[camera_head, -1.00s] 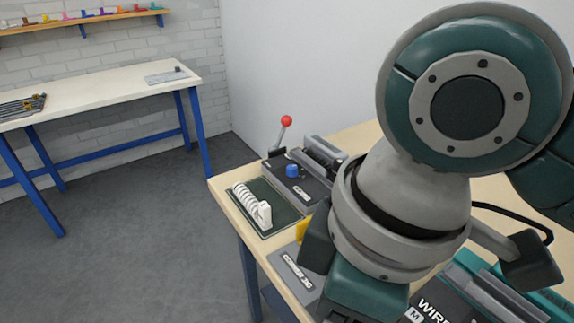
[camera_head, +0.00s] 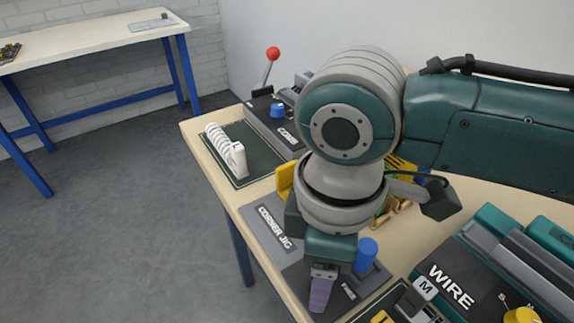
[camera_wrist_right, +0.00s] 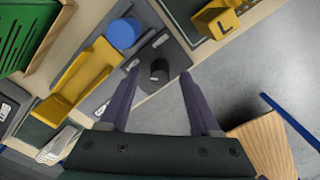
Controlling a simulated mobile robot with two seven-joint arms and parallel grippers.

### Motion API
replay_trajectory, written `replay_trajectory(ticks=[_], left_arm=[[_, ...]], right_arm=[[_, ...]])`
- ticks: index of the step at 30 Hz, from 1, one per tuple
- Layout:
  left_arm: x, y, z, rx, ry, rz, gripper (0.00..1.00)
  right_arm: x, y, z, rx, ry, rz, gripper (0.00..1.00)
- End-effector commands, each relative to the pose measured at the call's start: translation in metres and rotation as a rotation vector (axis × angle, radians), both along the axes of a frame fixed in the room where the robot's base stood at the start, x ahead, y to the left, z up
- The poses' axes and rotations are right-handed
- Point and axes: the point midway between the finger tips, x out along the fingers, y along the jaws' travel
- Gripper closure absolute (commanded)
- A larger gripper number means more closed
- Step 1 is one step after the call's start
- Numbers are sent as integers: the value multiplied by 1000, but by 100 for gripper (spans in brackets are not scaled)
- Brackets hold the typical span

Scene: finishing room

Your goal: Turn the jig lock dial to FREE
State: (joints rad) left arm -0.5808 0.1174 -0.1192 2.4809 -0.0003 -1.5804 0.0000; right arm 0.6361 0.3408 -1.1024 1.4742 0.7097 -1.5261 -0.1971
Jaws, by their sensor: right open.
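A small black dial knob (camera_wrist_right: 158,70) stands on a dark grey plate (camera_wrist_right: 186,58) in the right wrist view, with small pale label plates around it. The label text is too small to read, and I cannot tell which mark the dial points to. My right gripper (camera_wrist_right: 158,74) is open, its two purple fingertips on either side of the dial in the picture; I cannot tell whether they touch it. In the head view my right gripper (camera_head: 321,290) points down over this plate and hides the dial. My left gripper is not in view.
A blue cylinder (camera_head: 366,255) stands close beside the gripper. The CORNER JIG plate (camera_head: 268,222) lies left, and the WIRE unit (camera_head: 490,275) right. A white ribbed piece (camera_head: 226,150) lies on a green mat (camera_head: 245,178). A red-knobbed lever (camera_head: 273,53) stands behind.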

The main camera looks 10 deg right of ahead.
Motion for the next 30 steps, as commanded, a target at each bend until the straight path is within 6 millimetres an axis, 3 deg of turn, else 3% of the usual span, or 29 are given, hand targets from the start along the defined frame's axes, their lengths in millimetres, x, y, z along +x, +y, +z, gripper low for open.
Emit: replay_trajectory(ticks=[11, 27, 30], left_arm=[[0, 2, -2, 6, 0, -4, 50], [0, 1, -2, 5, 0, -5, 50], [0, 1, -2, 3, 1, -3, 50]], right_arm=[[0, 0, -7, 0, 0, 1, 37], [0, 0, -7, 0, -1, 0, 98], [0, 0, -7, 0, -1, 0, 100]])
